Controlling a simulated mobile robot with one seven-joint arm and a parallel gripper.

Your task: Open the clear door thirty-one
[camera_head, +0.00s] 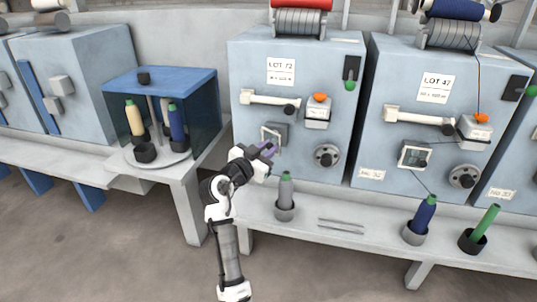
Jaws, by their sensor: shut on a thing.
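A small clear door (273,137) in a grey frame sits low on the front of the blue-grey spinning frame marked LOT 72 (281,72). No number thirty-one can be read there; the arm covers the lower left of that front. My gripper (268,150), with purple fingers, is at the lower edge of this door. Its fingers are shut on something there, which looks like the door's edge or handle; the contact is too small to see. I cannot tell whether the door is ajar. A similar clear door (414,154) is on the LOT 47 frame to the right.
A grey bobbin (286,190) stands in a cup on the bench just right of my gripper. Blue (424,215) and green (486,225) bobbins stand further right. A tinted clear cabinet (198,116) with bobbins stands left. Two thin rods (341,225) lie on the bench.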

